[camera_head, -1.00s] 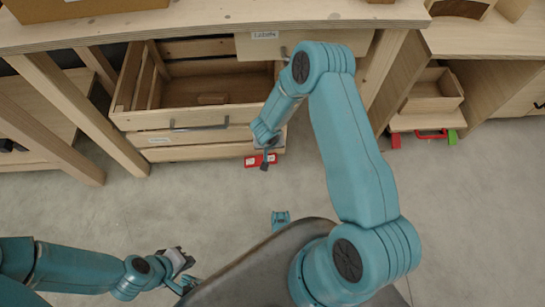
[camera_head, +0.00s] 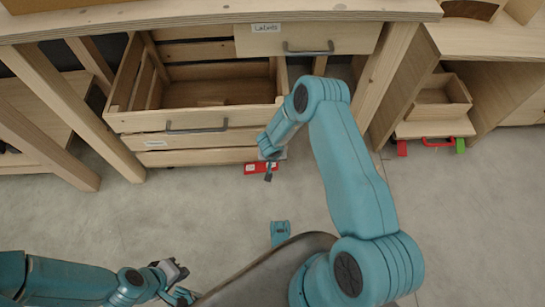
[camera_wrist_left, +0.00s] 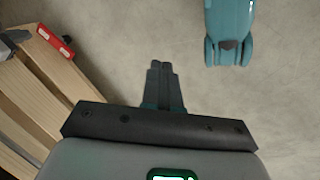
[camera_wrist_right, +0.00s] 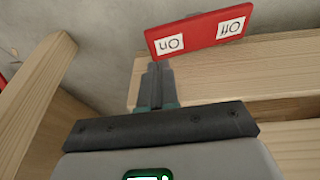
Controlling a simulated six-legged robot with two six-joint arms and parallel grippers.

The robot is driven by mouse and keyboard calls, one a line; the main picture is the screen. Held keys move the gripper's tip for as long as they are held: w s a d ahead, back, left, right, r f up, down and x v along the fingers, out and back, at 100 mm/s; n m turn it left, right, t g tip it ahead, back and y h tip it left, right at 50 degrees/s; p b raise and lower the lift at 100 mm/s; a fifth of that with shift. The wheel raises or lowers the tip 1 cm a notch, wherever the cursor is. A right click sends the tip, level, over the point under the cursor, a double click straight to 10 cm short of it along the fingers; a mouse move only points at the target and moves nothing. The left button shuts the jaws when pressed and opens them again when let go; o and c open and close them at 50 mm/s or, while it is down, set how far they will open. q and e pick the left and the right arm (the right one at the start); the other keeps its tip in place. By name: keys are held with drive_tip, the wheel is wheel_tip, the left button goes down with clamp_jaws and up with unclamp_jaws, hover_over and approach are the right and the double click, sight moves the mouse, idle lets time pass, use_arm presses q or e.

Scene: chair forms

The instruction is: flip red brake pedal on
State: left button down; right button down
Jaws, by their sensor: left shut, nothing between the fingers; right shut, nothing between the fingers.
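The red brake pedal (camera_head: 255,168) sits low at the front of the wooden drawer unit, close to the floor. In the right wrist view the pedal (camera_wrist_right: 200,32) is a red bar with white "On" and "Off" labels. Its "On" end is nearer my fingers; I cannot tell which end is pressed. It also shows in the left wrist view (camera_wrist_left: 55,42). My right gripper (camera_head: 269,174) is shut and empty at the pedal, its fingertips (camera_wrist_right: 155,68) just short of the "On" end; contact is unclear. My left gripper (camera_head: 183,268) is shut and empty, low over the floor, away from the pedal.
An open wooden drawer (camera_head: 215,121) juts out above the pedal. A closed, labelled drawer (camera_head: 350,39) is beside it. At right, a wooden box (camera_head: 440,103) stands above red (camera_head: 402,148) and green (camera_head: 461,145) blocks.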

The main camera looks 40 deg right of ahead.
drive_tip(key=shift+s+d+f+b, duration=0.1)
drive_tip(key=shift+f+b, duration=0.1)
drive_tip(key=shift+f, duration=0.45)
drive_tip(key=shift+s+d+f+b, duration=0.1)
drive_tip(key=shift+f+b, duration=0.1)
drive_tip(key=shift+f, duration=0.4)
use_arm(q)
drive_tip(key=shift+w+a+f, duration=0.15)
drive_tip(key=shift+w+f, duration=0.1)
drive_tip(key=shift+f, duration=0.4)
use_arm(e)
drive_tip(key=shift+s+d+f, duration=0.1)
drive_tip(key=shift+d+f, duration=0.1)
use_arm(q)
drive_tip(key=shift+w+f+t+b, duration=0.3)
drive_tip(key=shift+w+f+b, duration=0.05)
drive_tip(key=shift+f+b, duration=0.2)
use_arm(e)
drive_tip(key=d+f, duration=0.1)
drive_tip(key=s+f, duration=0.1)
drive_tip(key=shift+d+f, duration=0.35)
drive_tip(key=shift+d, duration=0.05)
